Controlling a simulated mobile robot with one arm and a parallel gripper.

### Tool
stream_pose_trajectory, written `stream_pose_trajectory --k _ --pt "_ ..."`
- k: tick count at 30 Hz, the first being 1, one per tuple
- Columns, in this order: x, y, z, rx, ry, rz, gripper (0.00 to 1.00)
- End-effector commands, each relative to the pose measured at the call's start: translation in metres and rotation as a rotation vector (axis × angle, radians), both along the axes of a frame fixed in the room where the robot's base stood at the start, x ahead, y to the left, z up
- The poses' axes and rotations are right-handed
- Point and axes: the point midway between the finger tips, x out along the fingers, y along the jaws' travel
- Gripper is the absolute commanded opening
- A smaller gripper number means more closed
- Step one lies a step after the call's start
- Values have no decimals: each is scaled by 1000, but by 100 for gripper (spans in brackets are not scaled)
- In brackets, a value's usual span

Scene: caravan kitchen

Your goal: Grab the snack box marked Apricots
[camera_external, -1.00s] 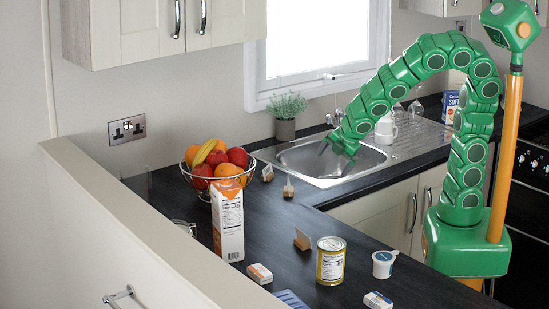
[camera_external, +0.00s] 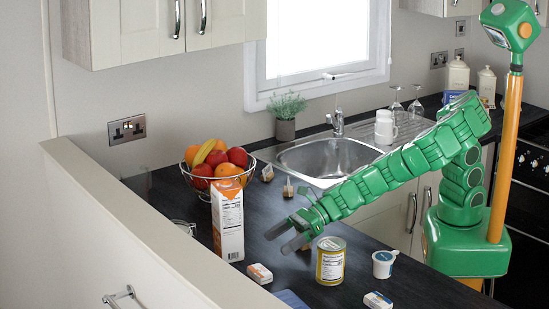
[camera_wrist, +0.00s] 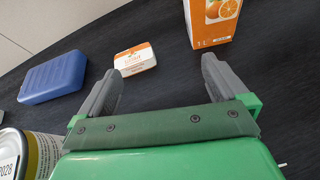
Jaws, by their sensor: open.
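A small white snack box with an orange label (camera_external: 260,273) lies flat on the dark counter, in front of the juice carton. In the wrist view this orange-labelled box (camera_wrist: 135,60) lies ahead, between my fingers' directions and nearer the left one; its print is too small to read surely. A second small white box with blue marking (camera_external: 378,300) lies at the counter's front right, its lettering unreadable. My gripper (camera_external: 280,241) is open and empty above the counter, behind and right of the orange-labelled box, apart from it. Its two fingers also show in the wrist view (camera_wrist: 160,72).
An orange juice carton (camera_external: 229,222) stands left of my gripper. A yellow-labelled can (camera_external: 331,264) stands close to its right, with a white cup (camera_external: 383,264) beyond. A blue case (camera_wrist: 53,78) lies beside the orange-labelled box. A fruit basket (camera_external: 217,170) stands behind.

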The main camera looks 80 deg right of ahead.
Motion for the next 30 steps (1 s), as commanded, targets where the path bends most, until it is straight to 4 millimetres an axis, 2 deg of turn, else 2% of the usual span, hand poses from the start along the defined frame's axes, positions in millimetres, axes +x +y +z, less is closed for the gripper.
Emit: stream_pose_trajectory --k 3,8,23,30 --pt "-14 26 -11 -49 -45 108 100" --pt "-19 38 -15 -73 -70 161 100" --pt "2 55 -27 -73 -70 159 100" --pt "19 69 -37 -70 -67 158 100"
